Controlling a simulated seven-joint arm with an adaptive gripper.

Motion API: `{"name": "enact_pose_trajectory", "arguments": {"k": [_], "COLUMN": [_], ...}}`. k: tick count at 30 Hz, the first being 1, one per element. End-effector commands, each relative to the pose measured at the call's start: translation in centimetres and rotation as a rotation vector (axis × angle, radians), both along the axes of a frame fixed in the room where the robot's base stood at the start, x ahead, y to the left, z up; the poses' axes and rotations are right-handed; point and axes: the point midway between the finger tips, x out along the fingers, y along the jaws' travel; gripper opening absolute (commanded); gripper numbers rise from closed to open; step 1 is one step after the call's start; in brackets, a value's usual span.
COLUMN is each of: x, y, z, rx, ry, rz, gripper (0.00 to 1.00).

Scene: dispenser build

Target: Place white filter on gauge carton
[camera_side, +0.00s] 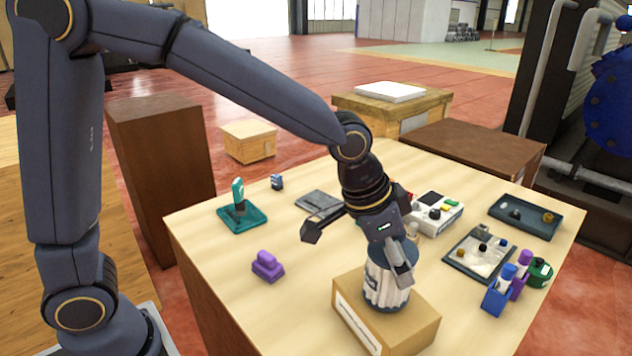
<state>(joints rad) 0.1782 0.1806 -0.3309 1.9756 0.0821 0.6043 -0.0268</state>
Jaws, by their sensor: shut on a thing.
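A white cylindrical filter (384,294) with vertical ridges and dark bands stands upright over the top of a tan gauge carton (412,325). Its lower end appears to meet the middle of the carton's top; I cannot tell whether a small gap remains. The carton sits near the table's front edge and has a white label on its front-left face. My gripper (400,272) points down and is shut on the upper part of the filter. One finger shows along its right side; the other finger's contact is hidden.
The wooden table (215,252) also bears a purple block (267,266), a teal tray with a tool (240,215), a white device (436,212), a dark tray (525,217), a parts tray (478,254) and a blue holder (497,300) at right. The front left is clear.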

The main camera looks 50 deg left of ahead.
Motion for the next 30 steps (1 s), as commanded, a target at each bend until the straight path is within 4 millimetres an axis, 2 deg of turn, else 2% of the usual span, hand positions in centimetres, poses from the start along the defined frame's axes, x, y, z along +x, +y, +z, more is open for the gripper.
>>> {"name": "enact_pose_trajectory", "arguments": {"k": [12,13,18,30], "x": [-0.01,-0.01,-0.01,0.03], "y": [-0.02,-0.01,-0.01,-0.01], "z": [-0.61,-0.57,-0.54,-0.10], "rx": [-0.001,-0.001,-0.001,-0.002], "ry": [-0.001,-0.001,-0.001,-0.003], "rz": [0.001,0.001,0.001,0.000], "gripper": [0.39,0.81,0.99,1.00]}}
